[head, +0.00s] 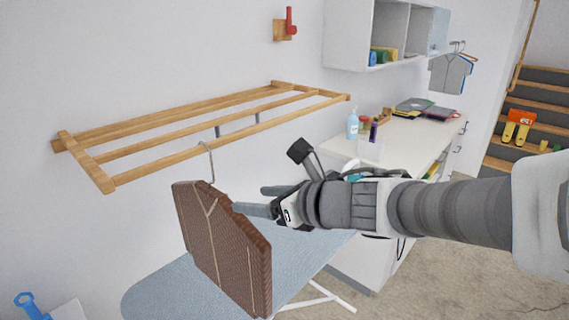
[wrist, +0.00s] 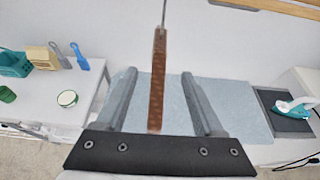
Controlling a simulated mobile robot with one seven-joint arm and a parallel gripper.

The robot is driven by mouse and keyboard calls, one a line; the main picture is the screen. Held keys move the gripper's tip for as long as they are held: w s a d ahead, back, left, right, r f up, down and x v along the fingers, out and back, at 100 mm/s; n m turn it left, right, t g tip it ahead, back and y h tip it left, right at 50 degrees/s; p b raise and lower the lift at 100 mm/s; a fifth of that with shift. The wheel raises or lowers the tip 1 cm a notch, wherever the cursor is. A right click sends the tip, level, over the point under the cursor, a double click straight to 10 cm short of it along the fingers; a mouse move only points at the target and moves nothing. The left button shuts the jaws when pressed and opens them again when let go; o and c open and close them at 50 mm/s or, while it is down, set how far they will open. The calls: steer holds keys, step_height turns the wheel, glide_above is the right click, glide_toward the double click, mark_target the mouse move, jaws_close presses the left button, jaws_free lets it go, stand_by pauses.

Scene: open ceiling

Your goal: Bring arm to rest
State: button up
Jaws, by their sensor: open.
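My arm reaches in from the right in the head view, and my gripper (head: 262,200) is next to a brown garment on a hanger (head: 222,245). The garment hangs by its hook from the front bar of the wooden rack (head: 220,130). In the wrist view the garment (wrist: 158,85) is edge-on between the two fingers of my gripper (wrist: 158,90). The fingers are spread apart, with a visible gap on each side of the garment.
A blue ironing board (head: 300,252) stands below the garment. A white counter (head: 405,135) with bottles is behind my arm. In the wrist view, an iron (wrist: 292,107) sits on the right and a white table (wrist: 60,92) with small items on the left.

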steer(key=d+r+m+t+h, duration=0.2)
steer(key=d+m+h, duration=0.3)
steer(key=d+m, duration=0.6)
steer(key=d+r+m+t+h, duration=0.2)
steer(key=d+m+h, duration=0.45)
steer(key=m, duration=0.75)
steer(key=s+d+f+m+g, duration=0.1)
steer(key=s+f+m+g, duration=0.2)
steer(key=s+m, duration=0.5)
steer(key=s+d+f+m+g+y, duration=0.1)
steer(key=s+f+m+g, duration=0.3)
steer(key=s+m, duration=0.4)
steer(key=f+m, duration=0.1)
steer(key=m, duration=0.4)
steer(key=shift+s+f, duration=0.25)
steer(key=shift+s, duration=0.05)
steer(key=shift+d, duration=0.1)
steer(key=c, duration=0.3)
